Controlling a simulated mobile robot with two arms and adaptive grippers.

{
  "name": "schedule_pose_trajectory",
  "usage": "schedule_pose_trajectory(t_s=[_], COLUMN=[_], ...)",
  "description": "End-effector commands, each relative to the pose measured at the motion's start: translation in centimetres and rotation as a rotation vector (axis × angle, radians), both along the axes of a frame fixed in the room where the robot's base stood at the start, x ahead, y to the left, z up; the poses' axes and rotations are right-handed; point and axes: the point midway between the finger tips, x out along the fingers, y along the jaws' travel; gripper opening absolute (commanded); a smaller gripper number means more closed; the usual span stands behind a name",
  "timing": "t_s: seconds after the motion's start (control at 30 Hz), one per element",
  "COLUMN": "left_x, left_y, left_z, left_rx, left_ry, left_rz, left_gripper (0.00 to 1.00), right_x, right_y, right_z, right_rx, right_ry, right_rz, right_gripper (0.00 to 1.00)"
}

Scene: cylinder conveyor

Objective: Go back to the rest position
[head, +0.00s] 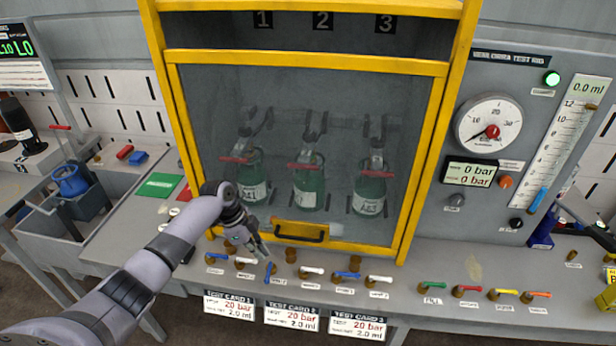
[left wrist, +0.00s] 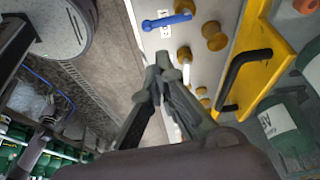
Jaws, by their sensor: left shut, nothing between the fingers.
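My left arm comes in from the lower left of the head view. Its gripper (head: 262,252) is shut and empty, close above the row of valve handles at the bench's front edge, left of the cabinet's black door handle (head: 301,234). In the left wrist view the gripper's fingertips (left wrist: 163,70) meet, with nothing between them. A blue valve handle (head: 269,272) lies just below the fingertips in the head view, turned toward the front. A blue handle (left wrist: 167,20) also shows ahead of the fingers in the left wrist view. My right gripper is not in view.
A yellow-framed cabinet (head: 435,150) with a closed clear door holds three green bottles (head: 308,185). A gauge panel (head: 500,220) stands right. More handles, including a green one (head: 432,286), line the bench. Test cards (head: 292,315) hang below. A sink (head: 50,228) is left.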

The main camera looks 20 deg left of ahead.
Motion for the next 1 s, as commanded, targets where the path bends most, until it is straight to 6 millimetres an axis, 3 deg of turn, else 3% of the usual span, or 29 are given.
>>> schedule_pose_trajectory(t_s=[0.17, 0.27, 0.4, 0.5, 0.6, 0.7, 1.0], left_x=[-0.5, -2.4, -7.8, -12.3, -16.4, -19.5, -24.8], left_y=[-0.6, -2.9, -8.4, -12.2, -14.9, -16.2, -16.7], left_z=[-0.5, -2.1, -5.0, -5.7, -5.1, -3.8, 0.3], left_rx=[0.003, 0.023, 0.069, 0.092, 0.1, 0.098, 0.078], left_ry=[0.009, 0.036, 0.082, 0.091, 0.085, 0.072, 0.039], left_rz=[0.0, 0.01, 0.085, 0.195, 0.341, 0.486, 0.815], left_gripper=[0.0, 0.0, 0.0, 0.0, 0.0, 0.0, 0.0], right_x=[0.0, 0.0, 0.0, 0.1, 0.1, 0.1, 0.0], right_y=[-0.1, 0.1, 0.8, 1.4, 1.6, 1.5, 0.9], right_z=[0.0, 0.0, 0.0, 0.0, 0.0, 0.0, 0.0], right_rx=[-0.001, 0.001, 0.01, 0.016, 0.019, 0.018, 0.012], right_ry=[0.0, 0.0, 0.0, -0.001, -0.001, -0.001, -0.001], right_rz=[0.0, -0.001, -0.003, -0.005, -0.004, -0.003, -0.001], right_gripper=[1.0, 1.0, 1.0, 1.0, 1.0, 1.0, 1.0])
